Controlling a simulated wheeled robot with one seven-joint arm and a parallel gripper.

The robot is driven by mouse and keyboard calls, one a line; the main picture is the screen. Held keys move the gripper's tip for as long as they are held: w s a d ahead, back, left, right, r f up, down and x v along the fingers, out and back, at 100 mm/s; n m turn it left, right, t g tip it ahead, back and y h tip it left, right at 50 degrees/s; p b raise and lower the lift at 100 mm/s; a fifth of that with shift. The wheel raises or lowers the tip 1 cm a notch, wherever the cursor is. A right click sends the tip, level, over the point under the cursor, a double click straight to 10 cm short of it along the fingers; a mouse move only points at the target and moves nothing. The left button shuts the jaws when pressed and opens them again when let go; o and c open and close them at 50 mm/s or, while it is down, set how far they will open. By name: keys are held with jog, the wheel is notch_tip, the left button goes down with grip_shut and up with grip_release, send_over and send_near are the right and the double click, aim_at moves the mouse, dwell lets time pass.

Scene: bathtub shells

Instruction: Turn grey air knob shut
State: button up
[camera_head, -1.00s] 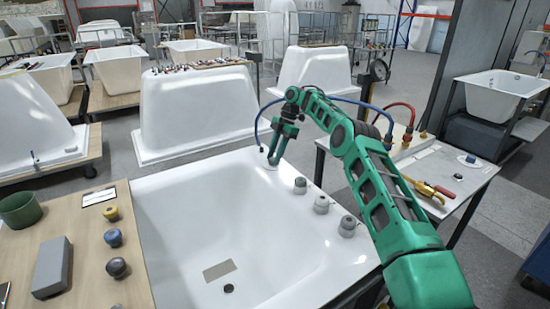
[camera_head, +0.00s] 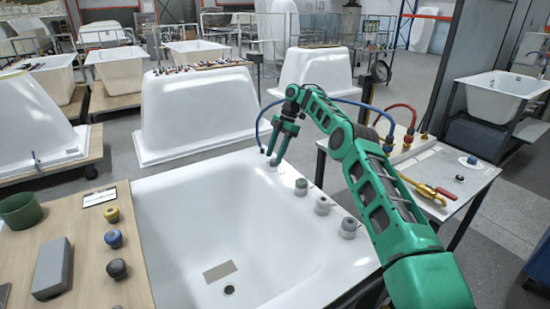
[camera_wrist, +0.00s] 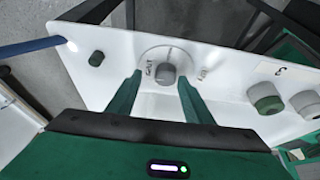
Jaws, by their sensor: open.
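The grey air knob (camera_wrist: 167,74) sits on a round dial plate on the white tub rim in the wrist view. Dark lettering that seems to read "SHUT" is left of the knob, and smaller marking is to its right. My gripper (camera_wrist: 158,88) is open, its two green fingers pointing at the knob from either side, with a gap on each side. The gripper also shows in the head view (camera_head: 276,160) at the far rim of the tub, where it mostly hides the knob.
A green-topped grey knob (camera_head: 301,187) and two more grey knobs, one white-topped (camera_head: 322,205) and one dark-topped (camera_head: 349,227), line the tub's right rim. A small dark knob (camera_wrist: 97,58) and a blue hose (camera_wrist: 30,47) are left of the dial. A side table with a yellow valve (camera_head: 437,191) stands to the right.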

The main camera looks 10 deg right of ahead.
aim_at(271, 160)
jog(key=shift+w+r, duration=0.25)
jog(key=shift+r, duration=0.5)
jog(key=shift+w+r, duration=0.2)
jog(key=shift+r, duration=0.7)
jog(key=shift+s+a+r, duration=0.65)
jog(key=shift+s+a, duration=0.1)
jog(key=shift+a, duration=0.15)
jog(key=s+a+r, duration=0.5)
jog(key=a, duration=0.3)
jog(key=shift+s+r, duration=0.15)
jog(key=shift+r, duration=0.1)
